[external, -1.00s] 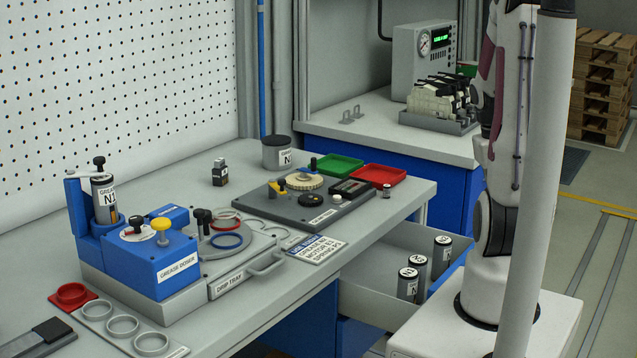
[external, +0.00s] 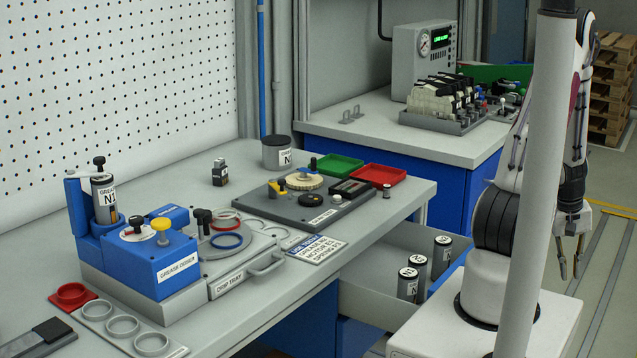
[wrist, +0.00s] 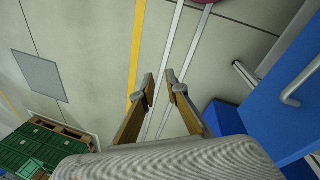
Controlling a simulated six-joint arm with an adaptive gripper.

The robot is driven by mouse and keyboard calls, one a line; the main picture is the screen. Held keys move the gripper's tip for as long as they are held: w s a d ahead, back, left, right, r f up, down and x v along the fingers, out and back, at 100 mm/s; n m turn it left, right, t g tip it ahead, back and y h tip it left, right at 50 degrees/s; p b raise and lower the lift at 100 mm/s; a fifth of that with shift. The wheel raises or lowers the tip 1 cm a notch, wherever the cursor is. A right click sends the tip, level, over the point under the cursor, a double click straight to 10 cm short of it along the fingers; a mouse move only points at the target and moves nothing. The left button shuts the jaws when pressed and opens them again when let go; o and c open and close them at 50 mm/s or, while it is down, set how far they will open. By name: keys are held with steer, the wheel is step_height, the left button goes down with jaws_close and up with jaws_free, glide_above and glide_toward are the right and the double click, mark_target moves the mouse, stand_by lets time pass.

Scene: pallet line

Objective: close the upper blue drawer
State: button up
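The open upper drawer (external: 376,306) sticks out from under the workbench in the external view. Its light grey walls show, with several dark labelled canisters (external: 441,252) standing inside. My base and column hide its front end. My gripper (external: 570,268) hangs pointing down, to the right of the drawer and beyond my column. In the wrist view my gripper (wrist: 160,82) has its two fingers apart with nothing between them, above the floor. A blue panel (wrist: 260,125) with a bar handle (wrist: 290,95) shows at the right there; I cannot tell whether it is the drawer front.
The workbench (external: 225,320) carries a blue grease dosing unit (external: 150,250), a dark fixture plate (external: 310,210) and red (external: 378,172) and green (external: 338,165) trays. A second bench (external: 375,125) stands behind. Green crates (wrist: 45,145) on a pallet show lower left in the wrist view. Floor lies open around my gripper.

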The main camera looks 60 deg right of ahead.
steer(key=s+a+f+m+t, duration=0.2)
steer(key=s+f+t, duration=0.1)
steer(key=f, duration=0.8)
steer(key=w+a+f+m+t, duration=0.1)
steer(key=w+a+f+t, duration=0.2)
steer(key=w+f+t, duration=0.1)
steer(key=w+a+r+m+t, duration=0.1)
steer(key=w+a+r+t, duration=0.2)
steer(key=w+r+t, duration=0.2)
steer(key=w+a+r+m+t+y, duration=0.1)
steer(key=w+a+r+t, duration=0.2)
steer(key=w+r+t, duration=0.2)
step_height(320, 180, up, 2)
steer(key=shift+w+r, duration=0.15)
steer(key=shift+w, duration=0.65)
steer(key=shift+w, duration=0.15)
steer(key=shift+x, duration=3.75)
steer(key=shift+r, duration=0.1)
